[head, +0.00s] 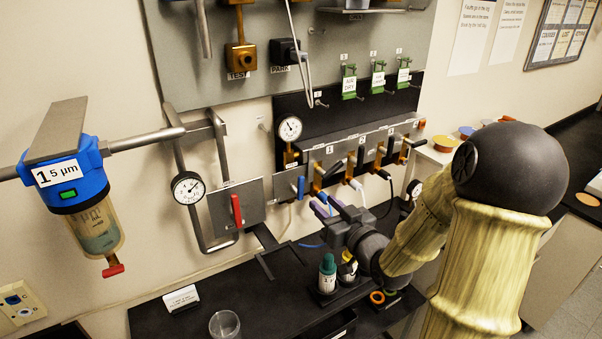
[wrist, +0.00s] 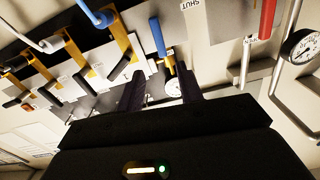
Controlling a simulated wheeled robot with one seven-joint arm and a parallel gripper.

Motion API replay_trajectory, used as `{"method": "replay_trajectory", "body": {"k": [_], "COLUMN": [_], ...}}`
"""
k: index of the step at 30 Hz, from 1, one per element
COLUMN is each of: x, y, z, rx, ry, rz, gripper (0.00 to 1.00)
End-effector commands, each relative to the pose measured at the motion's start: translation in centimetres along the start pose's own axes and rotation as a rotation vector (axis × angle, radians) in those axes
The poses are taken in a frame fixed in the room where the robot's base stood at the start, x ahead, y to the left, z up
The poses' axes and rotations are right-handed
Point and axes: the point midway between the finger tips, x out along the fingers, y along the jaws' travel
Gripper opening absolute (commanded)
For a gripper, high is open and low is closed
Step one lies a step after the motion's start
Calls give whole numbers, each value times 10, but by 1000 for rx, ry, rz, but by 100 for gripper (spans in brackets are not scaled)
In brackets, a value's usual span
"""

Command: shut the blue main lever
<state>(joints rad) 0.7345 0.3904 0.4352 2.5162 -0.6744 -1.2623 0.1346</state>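The blue main lever (head: 301,187) is a short blue handle on a brass valve, left of the row of black-handled valves. It points up and down in the head view. In the wrist view the blue lever (wrist: 157,37) lies just beyond the fingertips, with brass fittings beside it. My gripper (head: 327,204) is below and right of the lever in the head view. In the wrist view my gripper (wrist: 162,82) has its two dark fingers apart with a gap between them and holds nothing. No contact with the lever shows.
A red lever (head: 237,210) sits on a panel to the left. Several brass valves with black handles (head: 352,163) line the panel close to the right. A green-capped bottle (head: 327,272) stands on the black bench below my gripper, and a clear cup (head: 224,325) stands farther left.

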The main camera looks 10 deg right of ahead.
Motion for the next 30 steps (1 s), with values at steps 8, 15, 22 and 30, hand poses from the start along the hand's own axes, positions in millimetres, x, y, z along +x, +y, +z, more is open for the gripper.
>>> {"method": "replay_trajectory", "body": {"k": [8,15,22,30], "x": [45,87,114,117], "y": [5,3,0,0], "z": [-3,-3,-1,1], "rx": [2,2,1,-1], "ry": [0,-1,-2,-1], "rz": [9,5,0,1], "gripper": [36,36,36,36]}}
